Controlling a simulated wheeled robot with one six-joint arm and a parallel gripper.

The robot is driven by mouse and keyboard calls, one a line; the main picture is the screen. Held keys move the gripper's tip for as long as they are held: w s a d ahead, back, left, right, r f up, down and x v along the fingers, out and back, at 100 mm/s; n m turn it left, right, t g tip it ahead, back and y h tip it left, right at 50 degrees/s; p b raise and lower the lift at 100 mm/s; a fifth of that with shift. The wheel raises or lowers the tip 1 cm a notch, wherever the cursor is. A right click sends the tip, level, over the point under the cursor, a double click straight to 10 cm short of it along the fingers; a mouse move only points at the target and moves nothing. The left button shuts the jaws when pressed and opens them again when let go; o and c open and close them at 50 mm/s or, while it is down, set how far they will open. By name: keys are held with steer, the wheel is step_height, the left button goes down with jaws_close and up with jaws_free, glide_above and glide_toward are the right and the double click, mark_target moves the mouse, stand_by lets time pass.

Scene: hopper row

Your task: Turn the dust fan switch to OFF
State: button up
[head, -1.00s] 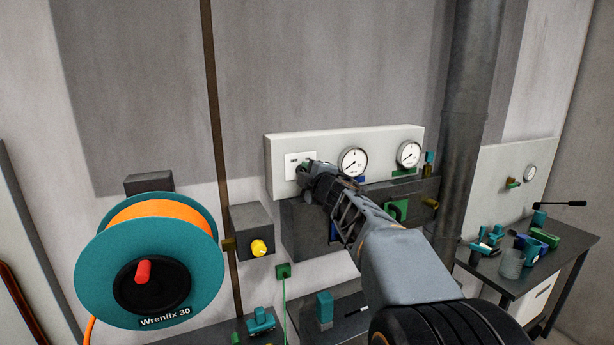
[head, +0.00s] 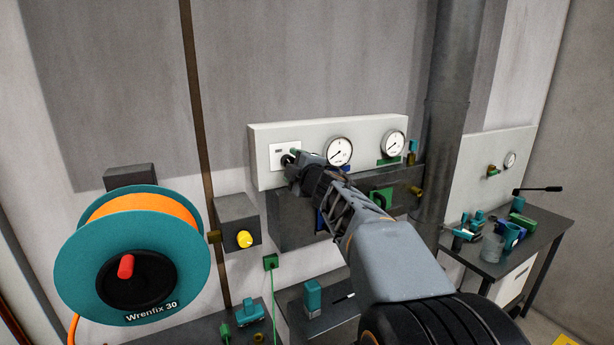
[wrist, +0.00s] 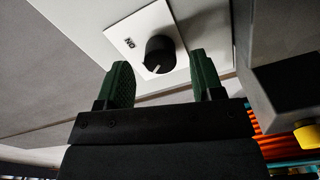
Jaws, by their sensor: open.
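The dust fan switch is a round black knob (wrist: 161,53) with a white pointer mark, on a white plate (wrist: 150,20) lettered "ON". In the wrist view the pointer is at the knob's lower edge, angled away from the lettering. In the head view the plate (head: 279,154) is at the left end of a pale panel, and my gripper partly covers the knob. My gripper (wrist: 163,70) is open. Its two green fingertips are to the left and right of the knob and slightly short of it in the picture; contact cannot be told.
The pale panel (head: 360,136) also carries two gauges (head: 339,151). A dark box lies below it, and a grey box (head: 237,218) with a yellow knob (head: 244,239) is to the left. An orange hose reel (head: 85,262) stands far left. A pipe (head: 445,120) is at right.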

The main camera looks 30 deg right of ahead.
steer(key=s, duration=1.2)
steer(key=shift+s, duration=0.2)
steer(key=s+d+f+m+g+h, duration=0.25)
steer(key=d+f+m+h, duration=0.25)
steer(key=d+m+h, duration=0.3)
steer(key=s+a+f+m+g+y, duration=0.1)
steer(key=s+a+f+m+g, duration=0.25)
steer(key=f+m+g, duration=0.4)
steer(key=s+a+f+g+y, duration=0.2)
steer(key=s+a+f+y, duration=0.1)
steer(key=a+f, duration=0.3)
steer(key=s+a+f+g+y, duration=0.2)
steer(key=s+a+f+y, duration=0.2)
steer(key=a, duration=0.6)
step_height(320, 180, down, 2)
steer(key=shift+s+a+f+n, duration=0.15)
steer(key=shift+s+a+n, duration=0.25)
steer(key=shift+s, duration=0.2)
